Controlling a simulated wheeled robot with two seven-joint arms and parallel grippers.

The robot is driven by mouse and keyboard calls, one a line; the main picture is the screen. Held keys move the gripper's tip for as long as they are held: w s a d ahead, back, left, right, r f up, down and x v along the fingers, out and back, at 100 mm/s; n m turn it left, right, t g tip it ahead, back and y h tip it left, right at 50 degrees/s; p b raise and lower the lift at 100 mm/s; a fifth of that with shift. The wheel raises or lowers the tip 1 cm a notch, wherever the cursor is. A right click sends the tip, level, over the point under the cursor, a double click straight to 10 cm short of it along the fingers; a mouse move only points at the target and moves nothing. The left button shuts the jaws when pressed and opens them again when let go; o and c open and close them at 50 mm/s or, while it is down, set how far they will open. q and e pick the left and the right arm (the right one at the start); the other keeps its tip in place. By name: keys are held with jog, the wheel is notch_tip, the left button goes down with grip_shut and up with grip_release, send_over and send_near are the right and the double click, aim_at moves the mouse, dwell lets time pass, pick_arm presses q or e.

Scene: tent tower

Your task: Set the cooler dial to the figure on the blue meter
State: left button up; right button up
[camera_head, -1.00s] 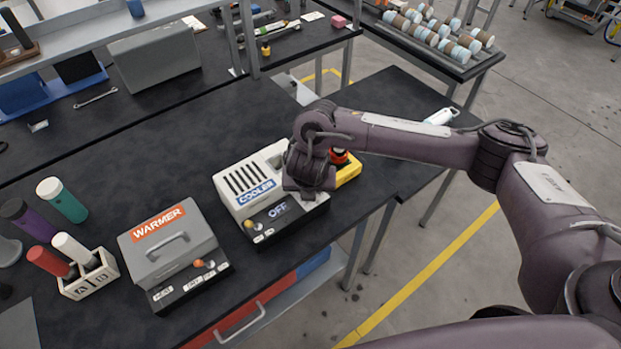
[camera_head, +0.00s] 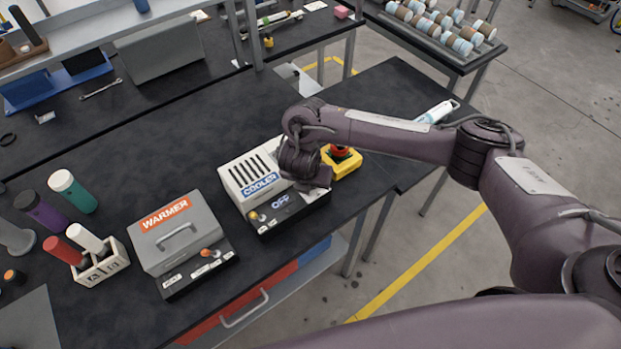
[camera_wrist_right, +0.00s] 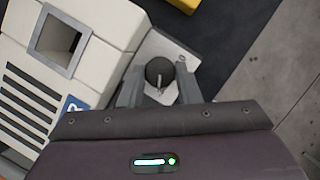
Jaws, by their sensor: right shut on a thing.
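The white cooler (camera_head: 243,182) stands near the table's front edge, its display (camera_head: 281,201) reading OFF. My right gripper (camera_wrist_right: 160,88) is at the right end of the cooler's front panel. In the right wrist view its fingers stand either side of the dark round dial (camera_wrist_right: 159,71), shut on it. The dial has a light pointer mark. In the head view my wrist hides the dial. A white and blue handheld device (camera_head: 437,112) lies at the table's right end; I cannot read a figure on it. My left gripper is not in view.
A yellow box with a red button (camera_head: 342,166) stands close behind my right wrist. The grey warmer (camera_head: 178,232) is left of the cooler. A white rack (camera_head: 103,266) with red and white cylinders is further left. The table behind the cooler is clear.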

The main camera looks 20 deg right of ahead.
jog(key=o, duration=0.7)
jog(key=shift+w, duration=0.1)
jog(key=p+v, duration=0.4)
jog(key=v, duration=0.4)
